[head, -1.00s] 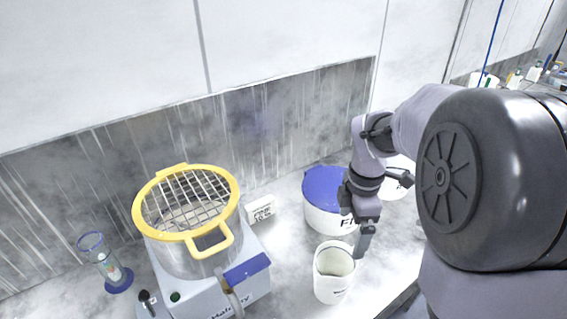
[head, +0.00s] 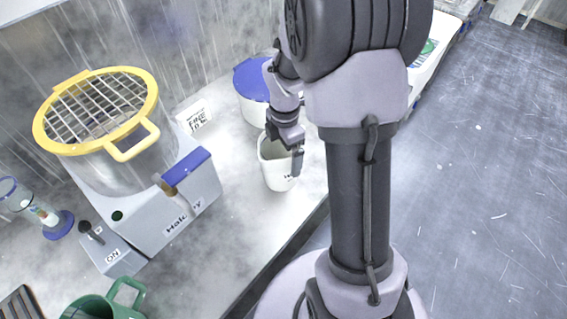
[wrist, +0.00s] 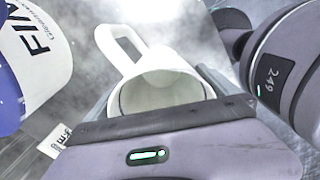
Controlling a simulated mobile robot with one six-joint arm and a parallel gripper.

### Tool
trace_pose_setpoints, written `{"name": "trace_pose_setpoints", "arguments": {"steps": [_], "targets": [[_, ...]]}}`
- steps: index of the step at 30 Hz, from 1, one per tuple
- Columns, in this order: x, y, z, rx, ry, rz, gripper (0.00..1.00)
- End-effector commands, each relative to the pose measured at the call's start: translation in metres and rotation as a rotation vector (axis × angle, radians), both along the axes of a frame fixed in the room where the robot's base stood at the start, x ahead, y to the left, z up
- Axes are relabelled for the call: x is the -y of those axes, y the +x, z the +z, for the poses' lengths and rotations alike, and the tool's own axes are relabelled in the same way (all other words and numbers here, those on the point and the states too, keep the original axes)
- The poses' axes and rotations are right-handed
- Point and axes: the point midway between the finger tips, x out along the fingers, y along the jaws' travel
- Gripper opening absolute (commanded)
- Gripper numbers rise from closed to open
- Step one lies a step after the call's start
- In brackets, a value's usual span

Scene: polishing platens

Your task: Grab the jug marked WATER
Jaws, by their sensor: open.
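A white jug (head: 272,172) stands on the bench in the head view. A small dark marking shows on its front, too small and partly covered to read. My gripper (head: 296,158) points down at the jug's right side and hides part of it. In the wrist view the jug (wrist: 165,92) is seen from above, empty as far as visible, with its handle (wrist: 120,45) toward the upper left. My gripper's open fingers (wrist: 163,85) show on either side of the jug's body. I cannot tell whether they touch it.
A white tub with a blue lid (head: 252,78) stands just behind the jug; its side (wrist: 35,55) fills the wrist view's left. A label card (head: 194,117), a machine with a yellow-rimmed pot (head: 140,165) and a green jug (head: 95,306) are left. The bench's front edge is close.

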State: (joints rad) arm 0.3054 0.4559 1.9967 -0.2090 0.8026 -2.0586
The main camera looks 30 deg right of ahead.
Motion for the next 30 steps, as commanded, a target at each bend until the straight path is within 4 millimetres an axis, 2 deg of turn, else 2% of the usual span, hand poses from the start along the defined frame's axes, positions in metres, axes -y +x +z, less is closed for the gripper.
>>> {"name": "trace_pose_setpoints", "arguments": {"steps": [5,12,13,22,30], "targets": [[0.000,0.000,0.001,0.001,0.000,0.000,0.98],[0.000,0.000,0.002,0.001,0.000,0.000,0.51],[0.000,0.000,0.002,0.001,0.000,0.000,0.47],[0.000,0.001,0.006,0.002,-0.001,0.000,0.47],[0.000,0.001,0.044,0.003,-0.001,0.000,0.46]]}}
